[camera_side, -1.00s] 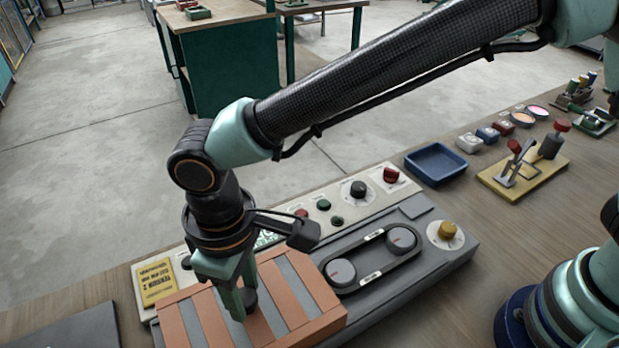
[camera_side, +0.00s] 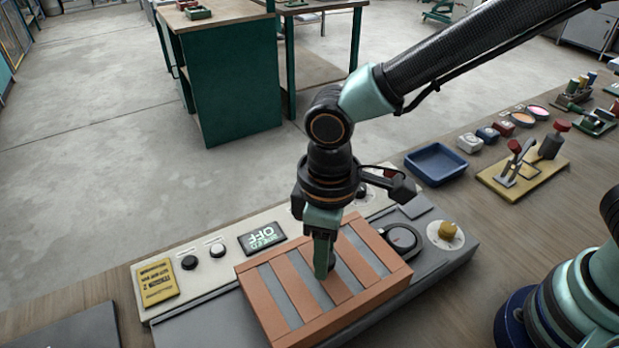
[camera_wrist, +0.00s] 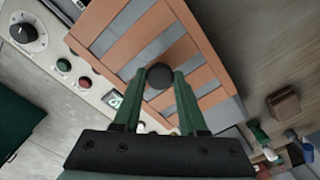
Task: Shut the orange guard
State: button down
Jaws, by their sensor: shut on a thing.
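The orange guard (camera_side: 289,301) is a slatted cover with grey gaps, lying on the grey control machine (camera_side: 196,324). In the side view it covers the middle of the machine and part of the dials. In the side view my fingers mostly hide the knob.
A blue tray (camera_side: 436,163) and a lever board (camera_side: 522,175) lie further right.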

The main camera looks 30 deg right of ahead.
jog(key=d, duration=1)
jog(key=shift+d, duration=0.2)
jog(key=shift+c, duration=2.2)
grip_release()
jog(key=shift+a+r, duration=0.1)
jog(key=shift+r, duration=0.05)
jog(key=shift+r, duration=0.4)
notch_tip(320, 180, up, 11)
